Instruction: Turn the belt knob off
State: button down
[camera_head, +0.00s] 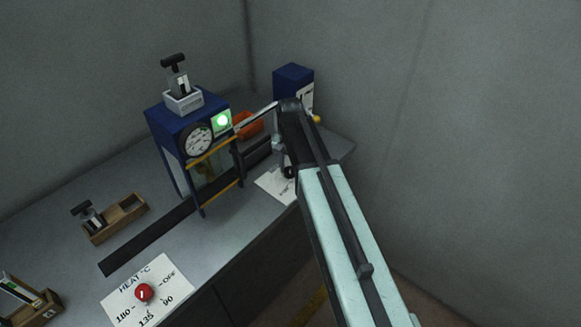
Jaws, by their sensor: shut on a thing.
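A white card (268,186) lies on the bench at the right of the blue machine, partly covered by my arm. My gripper (289,172) points down at this card, small and dark beneath the bent end of my arm. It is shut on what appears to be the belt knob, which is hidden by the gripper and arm. The knob's setting and the card's print cannot be read. The dark belt (150,238) runs along the bench through the blue machine (172,132), which has a round dial and a lit green lamp (222,121).
A red heat knob (144,292) sits on a separate card (170,275) at the front left. Wooden trays (128,218) holding dark-handled items stand at the left. An orange bin (249,126) and a blue box (292,80) stand behind my gripper. Grey walls close the back and right.

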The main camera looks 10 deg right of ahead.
aim_at(289, 169)
jog(key=n, duration=0.4)
jog(key=shift+n, duration=2.2)
jog(key=c, duration=0.9)
grip_release()
jog(key=shift+r, duration=0.1)
notch_tip(289, 169, up, 8)
jog(key=p, duration=0.8)
jog(key=shift+f, duration=0.2)
